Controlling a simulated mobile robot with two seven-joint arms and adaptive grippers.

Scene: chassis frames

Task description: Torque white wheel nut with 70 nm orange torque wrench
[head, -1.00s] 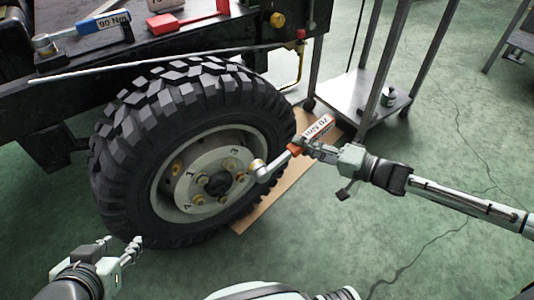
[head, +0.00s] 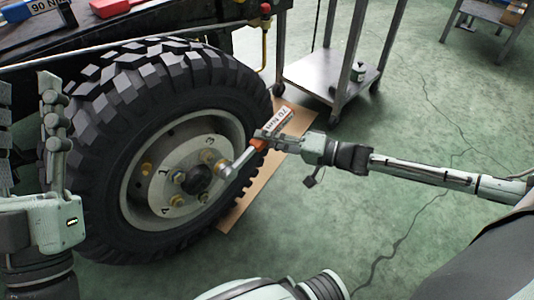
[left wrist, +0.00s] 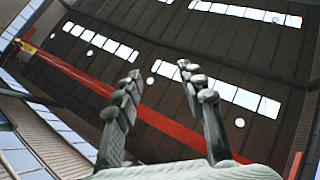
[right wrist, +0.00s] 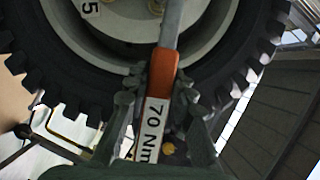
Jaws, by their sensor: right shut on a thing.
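The orange 70 Nm torque wrench (head: 241,159) is in my right gripper (head: 268,140), which is shut around its handle. The wrench's metal head is at the right side of the wheel hub (head: 197,180); I cannot tell whether it sits on a nut. Several brass-coloured nuts show around the hub, with painted numbers; I cannot pick out a white one. The right wrist view shows the wrench's orange collar and label (right wrist: 163,75) between the fingers. My left gripper (head: 36,115) is raised at the left, empty; its fingers stand apart in the left wrist view (left wrist: 160,90).
The large black tyre (head: 100,130) surrounds the hub. A brown board (head: 236,206) lies on the floor beside it. A metal trolley (head: 318,75) stands behind, with a small container (head: 358,72). Other tools lie at the top left.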

